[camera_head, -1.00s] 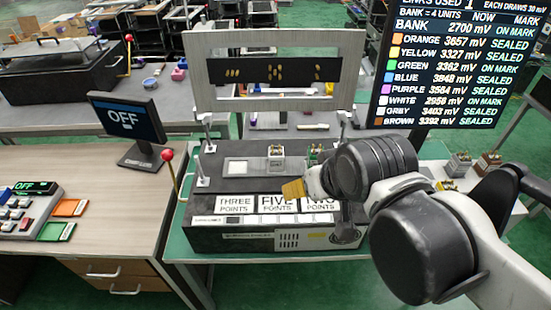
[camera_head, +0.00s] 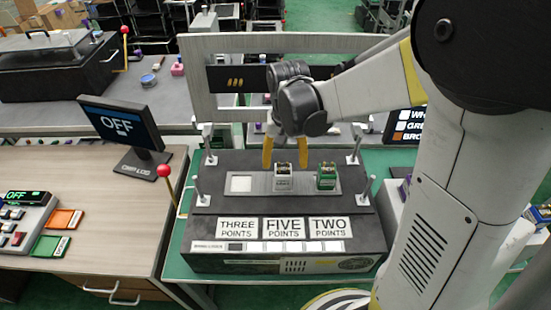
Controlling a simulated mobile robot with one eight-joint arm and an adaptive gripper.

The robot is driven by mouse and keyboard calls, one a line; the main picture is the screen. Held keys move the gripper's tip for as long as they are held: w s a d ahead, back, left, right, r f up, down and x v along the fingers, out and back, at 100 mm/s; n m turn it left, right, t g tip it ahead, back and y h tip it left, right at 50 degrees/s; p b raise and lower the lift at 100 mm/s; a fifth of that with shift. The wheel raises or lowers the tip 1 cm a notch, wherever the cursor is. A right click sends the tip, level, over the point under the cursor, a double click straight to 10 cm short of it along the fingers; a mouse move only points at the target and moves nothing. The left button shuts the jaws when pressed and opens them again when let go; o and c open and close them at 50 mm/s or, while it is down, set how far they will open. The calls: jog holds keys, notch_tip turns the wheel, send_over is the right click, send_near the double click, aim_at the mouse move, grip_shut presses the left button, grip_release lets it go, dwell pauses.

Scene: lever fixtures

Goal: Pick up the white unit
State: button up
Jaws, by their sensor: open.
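The white unit (camera_head: 283,180), a small pale block with a dark top, stands upright in the middle place of the bank's grey strip. My gripper (camera_head: 285,158) points down over the bank, its two yellow fingers apart and empty. In the picture the fingertips lie just above the white unit, one to each side. I cannot tell the exact gap in depth. A green unit (camera_head: 326,178) stands to the right in the same strip. A pale square place (camera_head: 241,184) at the left end of the strip is empty.
The bank (camera_head: 200,240) has cards reading three, five and two points, and upright posts at its corners. A grey frame (camera_head: 197,75) stands behind it. A red-knobbed lever (camera_head: 165,171) and an OFF monitor (camera_head: 122,122) are left. My arm covers much of the right side.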

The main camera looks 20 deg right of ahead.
aim_at(284, 170)
notch_tip(284, 170, down, 4)
jog(key=shift+r+b, duration=0.2)
jog(key=shift+b, duration=0.3)
jog(key=f+b, duration=0.1)
jog(key=f, duration=0.2)
jog(key=f+b, duration=0.1)
jog(key=f, duration=0.1)
jog(key=shift+w+f+b, duration=0.1)
jog(key=shift+w+b, duration=0.2)
jog(key=shift+w, duration=0.1)
jog(key=c, duration=1.4)
